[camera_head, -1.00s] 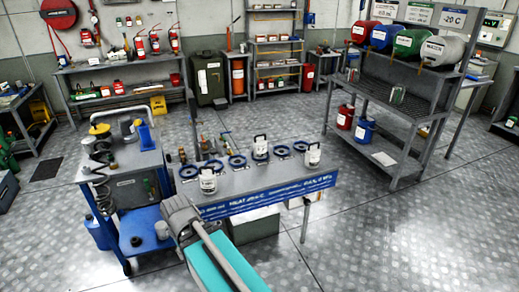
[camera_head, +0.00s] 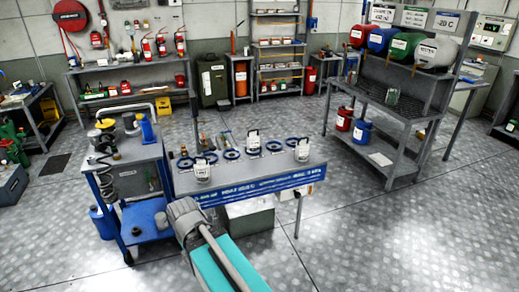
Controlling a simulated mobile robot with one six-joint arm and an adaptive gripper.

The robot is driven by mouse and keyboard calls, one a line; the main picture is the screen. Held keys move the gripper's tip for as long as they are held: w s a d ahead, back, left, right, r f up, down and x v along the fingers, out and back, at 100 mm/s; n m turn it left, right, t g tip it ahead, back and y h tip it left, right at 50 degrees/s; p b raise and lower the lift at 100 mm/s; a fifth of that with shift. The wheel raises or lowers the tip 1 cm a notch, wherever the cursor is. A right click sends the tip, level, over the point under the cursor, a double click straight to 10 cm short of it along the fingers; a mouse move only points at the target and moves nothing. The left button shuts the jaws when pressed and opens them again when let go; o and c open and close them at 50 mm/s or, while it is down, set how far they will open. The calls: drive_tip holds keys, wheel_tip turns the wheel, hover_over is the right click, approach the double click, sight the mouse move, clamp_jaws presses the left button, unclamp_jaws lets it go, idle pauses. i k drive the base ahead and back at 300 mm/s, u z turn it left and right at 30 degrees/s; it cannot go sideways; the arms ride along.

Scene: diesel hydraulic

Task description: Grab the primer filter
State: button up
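Three white labelled canisters stand upright on the middle workbench (camera_head: 240,178): one at the front left (camera_head: 203,172), one at the back (camera_head: 254,143) and one at the right (camera_head: 302,152). They look like filters, but their labels are too small to read, so I cannot tell which is the primer filter. Several blue rings (camera_head: 231,155) lie on the bench around them. My teal and grey arm reaches up from the bottom of the picture to just in front of the bench. I cannot make out my gripper's fingers.
A tool cart (camera_head: 137,156) with a blue lower shelf (camera_head: 146,221) stands at the bench's left end. A shelf rack (camera_head: 405,111) with coloured drums stands at the right. The metal floor (camera_head: 400,240) is clear in front and to the right.

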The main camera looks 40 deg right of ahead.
sight(252, 138)
drive_tip(key=k, duration=0.3)
drive_tip(key=z, duration=0.35)
drive_tip(key=i, duration=1.35)
drive_tip(key=z, duration=0.25)
